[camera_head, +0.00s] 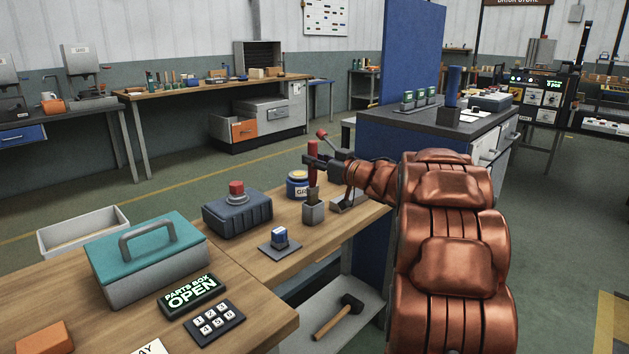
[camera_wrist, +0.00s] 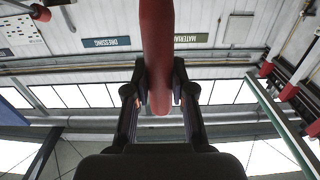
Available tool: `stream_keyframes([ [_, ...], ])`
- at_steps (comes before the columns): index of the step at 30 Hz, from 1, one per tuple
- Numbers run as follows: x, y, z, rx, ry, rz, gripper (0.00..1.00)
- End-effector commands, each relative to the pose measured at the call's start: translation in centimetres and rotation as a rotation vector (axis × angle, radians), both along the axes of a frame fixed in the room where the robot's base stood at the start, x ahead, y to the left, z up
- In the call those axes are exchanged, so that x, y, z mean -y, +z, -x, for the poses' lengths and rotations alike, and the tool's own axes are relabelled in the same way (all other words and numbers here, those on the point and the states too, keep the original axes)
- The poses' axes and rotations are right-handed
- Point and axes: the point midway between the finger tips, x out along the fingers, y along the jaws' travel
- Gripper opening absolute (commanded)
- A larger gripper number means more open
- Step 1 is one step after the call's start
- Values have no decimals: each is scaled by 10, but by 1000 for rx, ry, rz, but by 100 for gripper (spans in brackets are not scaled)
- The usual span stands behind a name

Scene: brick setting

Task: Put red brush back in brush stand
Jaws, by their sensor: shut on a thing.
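The red brush (camera_head: 313,158) is upright in the head view, with its red handle on top and a brownish lower part. My gripper (camera_head: 318,163) is shut on the handle. In the wrist view the red handle (camera_wrist: 157,50) runs between the two dark fingers. The brush stand (camera_head: 313,212) is a small grey cup on the wooden bench, directly below the brush. The brush's lower end shows at the cup's mouth. I cannot tell how deep it sits inside.
A blue stamp on a dark pad (camera_head: 279,243) and a dark box with a red button (camera_head: 237,210) are to the left. A teal-lidded parts box (camera_head: 150,258) is nearer. A blue panel (camera_head: 408,70) rises behind.

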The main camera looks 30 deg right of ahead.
Motion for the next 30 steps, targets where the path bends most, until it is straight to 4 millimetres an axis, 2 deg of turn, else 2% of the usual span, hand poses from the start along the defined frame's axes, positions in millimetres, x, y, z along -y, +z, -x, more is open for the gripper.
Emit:
stream_keyframes([
  [11,0,-38,0,1,-1,-2,0],
  [23,0,-41,0,0,-1,0,0],
  [24,0,-42,0,0,-1,1,26],
  [30,0,-41,0,0,-1,0,46],
])
